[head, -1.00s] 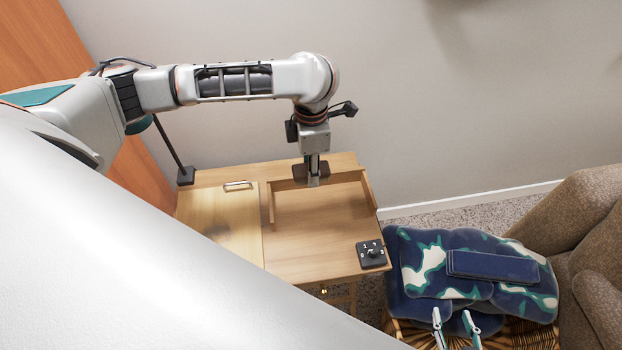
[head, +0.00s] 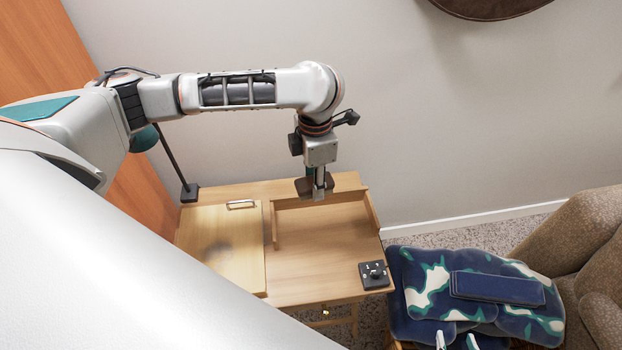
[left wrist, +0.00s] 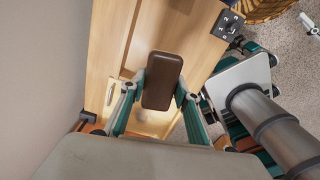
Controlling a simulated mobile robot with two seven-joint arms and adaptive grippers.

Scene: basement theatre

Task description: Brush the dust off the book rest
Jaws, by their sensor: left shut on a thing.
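The book rest (head: 215,225) appears to be the pale hinged wooden panel with a handle, on the left half of the desk; a faint dark smudge shows on it. It also shows in the left wrist view (left wrist: 155,125). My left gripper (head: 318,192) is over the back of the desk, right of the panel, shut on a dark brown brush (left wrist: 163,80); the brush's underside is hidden. Its teal fingers sit on either side of the brush. My right gripper (head: 456,342) shows only as fingertips at the bottom edge, apart with nothing seen between them.
The desk (head: 320,255) has a low raised ledge at the back and right. A black switch box (head: 374,275) sits at its right front corner. A dark lamp post (head: 175,160) stands at the back left. A blue patterned blanket (head: 420,285) and a brown armchair (head: 590,245) are to the right.

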